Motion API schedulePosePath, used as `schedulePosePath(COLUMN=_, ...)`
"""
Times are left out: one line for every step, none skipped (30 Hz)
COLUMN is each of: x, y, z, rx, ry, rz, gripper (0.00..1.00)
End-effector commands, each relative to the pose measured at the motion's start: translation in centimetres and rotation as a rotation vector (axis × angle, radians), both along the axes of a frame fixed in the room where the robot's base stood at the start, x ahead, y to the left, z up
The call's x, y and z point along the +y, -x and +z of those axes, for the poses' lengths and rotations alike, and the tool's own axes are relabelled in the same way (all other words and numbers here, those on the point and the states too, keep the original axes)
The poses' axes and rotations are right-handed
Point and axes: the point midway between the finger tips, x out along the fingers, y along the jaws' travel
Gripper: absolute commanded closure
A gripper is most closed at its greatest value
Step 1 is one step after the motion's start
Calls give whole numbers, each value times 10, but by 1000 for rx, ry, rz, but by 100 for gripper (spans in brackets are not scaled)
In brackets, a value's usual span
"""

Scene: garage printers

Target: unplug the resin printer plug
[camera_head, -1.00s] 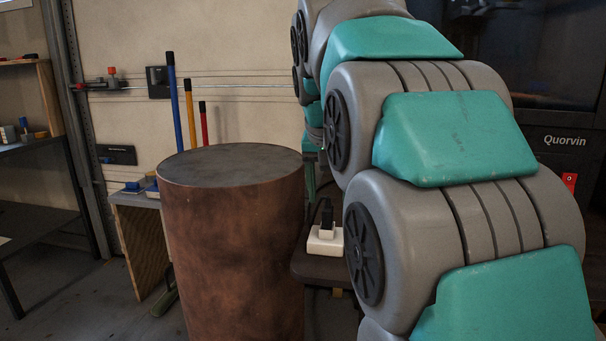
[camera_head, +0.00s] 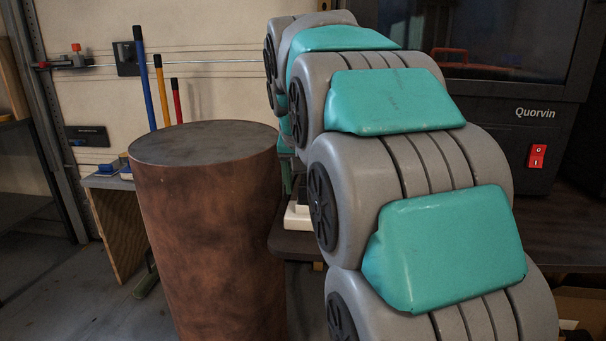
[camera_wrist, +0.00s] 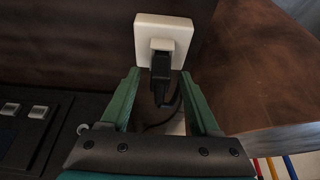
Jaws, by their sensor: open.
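In the wrist view a black plug (camera_wrist: 161,76) with a dark cord sits in a white socket block (camera_wrist: 163,30). My gripper (camera_wrist: 163,78) is open, with one green finger on each side of the plug; I cannot tell whether either finger touches it. The cord runs down from the plug between the fingers. In the head view the white socket block (camera_head: 298,217) shows in part, on a dark surface behind my arm. The rest of it and my gripper's fingertips are hidden there. A printer marked Quorvin (camera_head: 535,113) stands at the right; I cannot tell whether the plug is its own.
A large brown cylinder (camera_head: 205,230) stands left of my arm, close to the socket block. It seems to show at the right of the wrist view too. A red switch (camera_head: 537,156) is on the printer's front. Blue, orange and red poles lean at the wall.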

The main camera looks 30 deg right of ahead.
Motion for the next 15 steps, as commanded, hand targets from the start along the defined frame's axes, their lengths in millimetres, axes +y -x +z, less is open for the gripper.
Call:
schedulePosePath(x=0, y=0, z=0, rx=0, ry=0, rz=0, gripper=38)
schedulePosePath(x=0, y=0, z=0, rx=0, ry=0, rz=0, gripper=38)
schedulePosePath(x=0, y=0, z=0, rx=-1, ry=1, rz=0, gripper=38)
schedulePosePath(x=0, y=0, z=0, rx=-1, ry=1, rz=0, gripper=38)
schedulePosePath(x=0, y=0, z=0, rx=-1, ry=1, rz=0, gripper=38)
schedulePosePath(x=0, y=0, z=0, rx=-1, ry=1, rz=0, gripper=39)
schedulePosePath(x=0, y=0, z=0, rx=-1, ry=1, rz=0, gripper=42)
schedulePosePath(x=0, y=0, z=0, rx=-1, ry=1, rz=0, gripper=45)
schedulePosePath(x=0, y=0, z=0, rx=-1, ry=1, rz=0, gripper=50)
schedulePosePath(x=0, y=0, z=0, rx=-1, ry=1, rz=0, gripper=53)
schedulePosePath(x=0, y=0, z=0, rx=-1, ry=1, rz=0, gripper=57)
schedulePosePath(x=0, y=0, z=0, rx=-1, ry=1, rz=0, gripper=61)
schedulePosePath(x=0, y=0, z=0, rx=-1, ry=1, rz=0, gripper=64)
schedulePosePath(x=0, y=0, z=0, rx=-1, ry=1, rz=0, gripper=68)
schedulePosePath(x=0, y=0, z=0, rx=-1, ry=1, rz=0, gripper=72)
